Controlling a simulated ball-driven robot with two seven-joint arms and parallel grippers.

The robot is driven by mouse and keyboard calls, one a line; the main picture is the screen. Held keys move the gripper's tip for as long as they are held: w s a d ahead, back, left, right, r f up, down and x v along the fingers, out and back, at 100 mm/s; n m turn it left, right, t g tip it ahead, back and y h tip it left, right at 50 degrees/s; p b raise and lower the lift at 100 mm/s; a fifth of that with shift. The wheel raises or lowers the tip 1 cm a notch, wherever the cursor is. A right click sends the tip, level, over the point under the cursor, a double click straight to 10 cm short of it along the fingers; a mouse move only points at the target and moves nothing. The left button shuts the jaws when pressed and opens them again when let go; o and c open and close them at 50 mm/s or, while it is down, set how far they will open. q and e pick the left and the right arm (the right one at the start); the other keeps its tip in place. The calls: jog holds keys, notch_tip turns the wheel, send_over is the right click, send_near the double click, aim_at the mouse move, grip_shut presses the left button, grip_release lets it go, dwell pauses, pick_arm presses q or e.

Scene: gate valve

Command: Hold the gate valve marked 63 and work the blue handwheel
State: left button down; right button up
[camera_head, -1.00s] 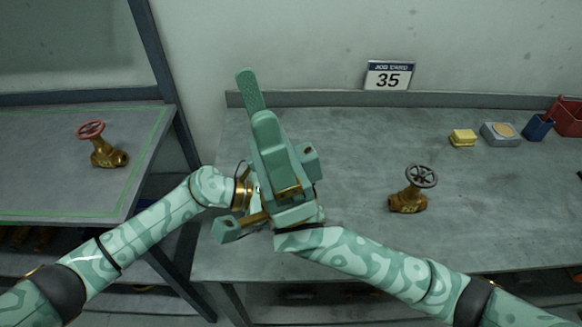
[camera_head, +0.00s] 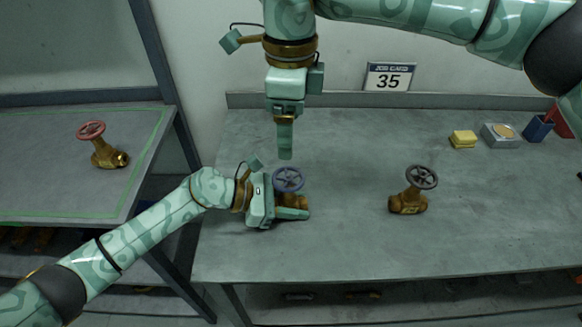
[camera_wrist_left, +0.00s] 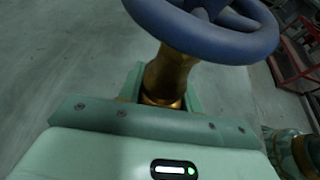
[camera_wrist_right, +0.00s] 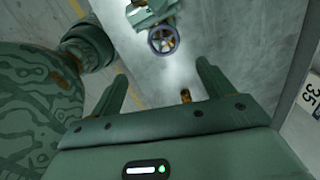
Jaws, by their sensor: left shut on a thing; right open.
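The brass gate valve (camera_head: 292,201) with the blue handwheel (camera_head: 288,179) stands upright on the workbench; no marking 63 is legible on it. My left gripper (camera_head: 296,207) is shut around its brass body. The left wrist view shows the brass neck (camera_wrist_left: 168,78) between the fingers, under the blue rim (camera_wrist_left: 225,40). My right gripper (camera_head: 285,154) points down from above, just over the handwheel and apart from it. In the right wrist view its fingers (camera_wrist_right: 162,82) are open and empty, with the blue handwheel (camera_wrist_right: 163,40) beyond them.
A second brass valve with a dark handwheel (camera_head: 421,177) stands to the right. A red-wheeled valve (camera_head: 91,131) is on the left side table. A job card (camera_head: 388,77) reads 35. A yellow sponge (camera_head: 463,138), tin (camera_head: 500,135) and blue cup (camera_head: 538,127) are back right.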

aim_at(291, 178)
jog(key=f, duration=1.1)
jog(key=shift+w+d+f, duration=0.1)
jog(key=shift+w+f, duration=0.1)
jog(key=shift+f, duration=0.15)
jog(key=c, duration=1)
